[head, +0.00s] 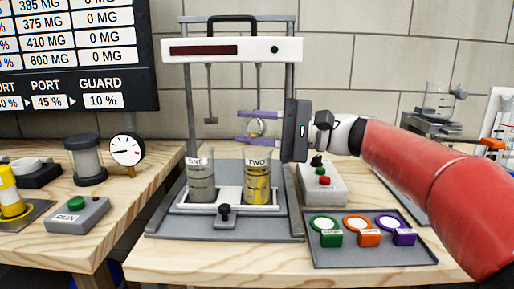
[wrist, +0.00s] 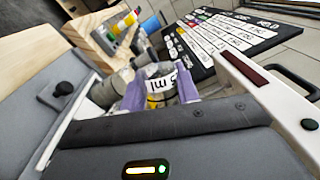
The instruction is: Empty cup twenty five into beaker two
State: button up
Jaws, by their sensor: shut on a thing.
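My gripper (head: 258,127) has purple fingers, shut on a small clear cup (head: 257,129) with a yellow tint. The cup is directly above beaker two (head: 257,186), apart from its rim. The cup looks tilted, but how far I cannot tell. Beaker two is clear, labelled TWO, and shows yellow material inside. Whether anything is left in the cup is unclear.
Beaker one (head: 200,182), with greyish contents, stands left of beaker two on the white holder. A stirrer frame (head: 232,50) rises over both, one rod close to the gripper. A control box (head: 321,184) and a tray of coloured-lid items (head: 370,255) stand to the right.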

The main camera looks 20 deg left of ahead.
jog(key=shift+w+r+m+y+p, duration=0.15)
jog(key=shift+m+y+p, duration=0.05)
jog(key=shift+m+p, duration=0.45)
jog(key=shift+w+r+m+y+p, duration=0.1)
jog(key=shift+w+m+y+p, duration=0.1)
jog(key=shift+m+p, duration=0.4)
dwell(1.0)
jog(key=shift+w+r+m+t, duration=0.1)
jog(key=shift+w+m+t, duration=0.1)
jog(key=shift+m, duration=0.55)
jog(key=shift+w+r+m+t, duration=0.1)
jog(key=shift+w+m+t, duration=0.1)
jog(key=shift+m, duration=0.5)
dwell(1.1)
dwell(0.9)
